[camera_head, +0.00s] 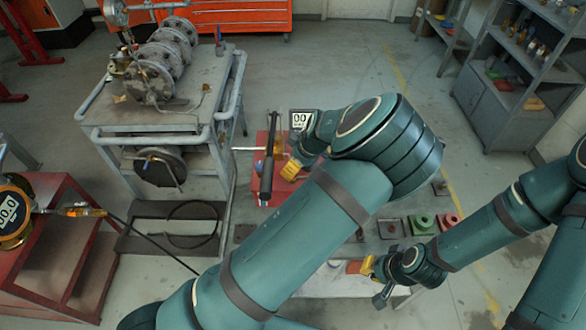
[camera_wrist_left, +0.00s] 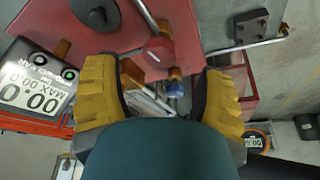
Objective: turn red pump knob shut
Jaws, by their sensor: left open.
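The red pump (camera_head: 275,185) stands on the bench in the middle of the head view, with a long black handle (camera_head: 268,150). In the left wrist view its red knob (camera_wrist_left: 157,50) shows on the red pump body (camera_wrist_left: 185,30), above and between the fingers. My left gripper (camera_wrist_left: 160,95) is open, with its yellow fingers apart and the knob ahead of them, not visibly touched. In the head view one yellow fingertip shows beside the pump, and my arm hides much of the rest. My right gripper (camera_head: 374,280) is low over the bench at right; its finger gap is unclear.
A digital display (camera_head: 300,120) stands behind the pump. A grey valve cart (camera_head: 120,120) is at left, near a red cabinet (camera_head: 60,250) with a round gauge (camera_head: 12,218). Green (camera_head: 422,223) and red (camera_head: 449,219) flanged parts lie on the bench. Shelves (camera_head: 510,80) stand at right.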

